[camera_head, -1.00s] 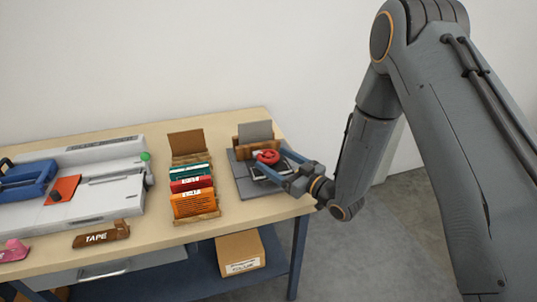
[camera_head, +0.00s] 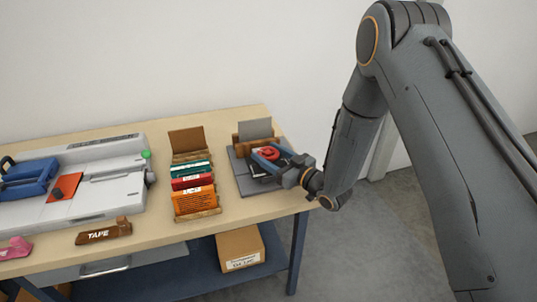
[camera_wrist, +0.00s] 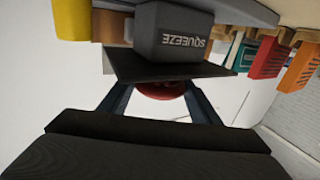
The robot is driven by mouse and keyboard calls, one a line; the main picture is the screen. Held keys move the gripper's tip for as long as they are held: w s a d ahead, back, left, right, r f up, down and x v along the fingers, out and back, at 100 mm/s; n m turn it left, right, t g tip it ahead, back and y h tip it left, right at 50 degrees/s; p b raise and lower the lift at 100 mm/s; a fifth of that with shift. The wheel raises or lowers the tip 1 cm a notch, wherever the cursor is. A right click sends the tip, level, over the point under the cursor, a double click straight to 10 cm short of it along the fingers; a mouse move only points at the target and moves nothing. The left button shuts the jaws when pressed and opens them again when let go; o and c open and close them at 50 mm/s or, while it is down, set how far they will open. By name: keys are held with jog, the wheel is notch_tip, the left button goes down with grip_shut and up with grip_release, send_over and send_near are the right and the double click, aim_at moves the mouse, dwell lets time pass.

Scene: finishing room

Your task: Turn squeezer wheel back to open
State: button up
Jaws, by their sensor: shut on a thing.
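The squeezer stands on a grey base (camera_head: 240,172) near the right end of the table. Its red wheel (camera_head: 270,153) sits on top. In the wrist view the squeezer's dark block (camera_wrist: 172,32) carries the word SQUEEZE, and part of the red wheel (camera_wrist: 162,89) shows below a dark plate. My gripper (camera_head: 268,160) reaches in from the right, with its blue-grey fingers on either side of the wheel. It is shut on the wheel. In the wrist view, the fingers (camera_wrist: 163,95) flank the wheel; their contact is partly hidden by the plate.
A rack of colored packets (camera_head: 192,184) stands just left of the squeezer. A brown TAPE block (camera_head: 104,233) lies at the table's front edge. A large white machine (camera_head: 110,180) with a blue part fills the left side. A cardboard box (camera_head: 240,246) sits on the shelf below.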

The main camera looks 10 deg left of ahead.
jog(key=shift+w+n+g+b, duration=0.1)
jog(key=shift+n+g+b, duration=0.2)
jog(key=shift+g+b, duration=0.15)
jog(key=n+g+y+b, duration=0.1)
jog(key=g+b, duration=0.1)
jog(key=n+g+y+b, duration=0.1)
jog(key=shift+w+d+f+n+g+b, duration=0.1)
jog(key=shift+f+n+g+b, duration=0.1)
jog(key=shift+n+g+b, duration=0.15)
jog(key=n+g+b, duration=0.2)
jog(key=g+b, duration=0.1)
jog(key=g, duration=0.1)
jog(key=shift+n+y, duration=0.25)
jog(key=shift+y, duration=0.05)
jog(key=shift+r+n+g+b, duration=0.15)
jog(key=shift+n+g+b, duration=0.45)
jog(key=shift+g+b, duration=0.35)
jog(key=o, duration=1)
jog(key=shift+o, duration=0.2)
jog(key=shift+w+d+r+b, duration=0.15)
jog(key=shift+d+b, duration=0.4)
jog(key=shift+d, duration=1.35)
jog(key=shift+w+d+f+b, duration=0.1)
jog(key=shift+d+b, duration=0.45)
jog(key=shift+d, duration=1.35)
